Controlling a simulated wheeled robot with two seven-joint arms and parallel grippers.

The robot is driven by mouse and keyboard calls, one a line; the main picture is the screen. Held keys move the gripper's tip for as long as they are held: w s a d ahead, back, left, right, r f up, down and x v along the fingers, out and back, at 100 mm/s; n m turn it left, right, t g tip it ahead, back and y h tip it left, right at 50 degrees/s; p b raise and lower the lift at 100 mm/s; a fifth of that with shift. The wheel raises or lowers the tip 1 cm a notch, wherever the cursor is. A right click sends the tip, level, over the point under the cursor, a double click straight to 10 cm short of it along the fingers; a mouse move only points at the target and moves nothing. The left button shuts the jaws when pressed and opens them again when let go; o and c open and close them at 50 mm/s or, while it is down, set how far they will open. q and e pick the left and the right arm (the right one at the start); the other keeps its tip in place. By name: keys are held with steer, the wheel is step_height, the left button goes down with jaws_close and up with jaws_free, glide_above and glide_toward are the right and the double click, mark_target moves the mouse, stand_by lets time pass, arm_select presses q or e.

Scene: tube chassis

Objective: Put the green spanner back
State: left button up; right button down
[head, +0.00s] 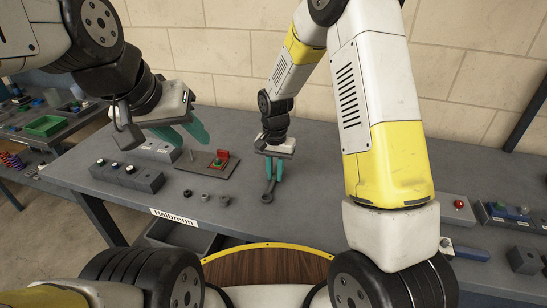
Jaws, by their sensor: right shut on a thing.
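My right gripper (273,168) has teal fingers and points down over the middle of the grey workbench. It is shut on a small dark grey spanner-like piece (267,195) with a ring end, just above or touching the bench top. The piece looks grey rather than green, and its upper part is hidden between the fingers. My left gripper (181,133) is over the left part of the bench, its teal fingers apart and empty. No clearly green spanner shows.
A plate with a red part and green button (218,163) lies left of the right gripper. Small grey rings or nuts (204,197) lie in front. A grey block with knobs (125,175) is at left, a red-button box (458,208) at right. A green tray (45,126) sits far left.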

mark_target(275, 175)
steer(key=shift+f, duration=0.1)
steer(key=c, duration=1.3)
jaws_free()
steer(key=shift+o, duration=0.2)
steer(key=shift+r, duration=3.95)
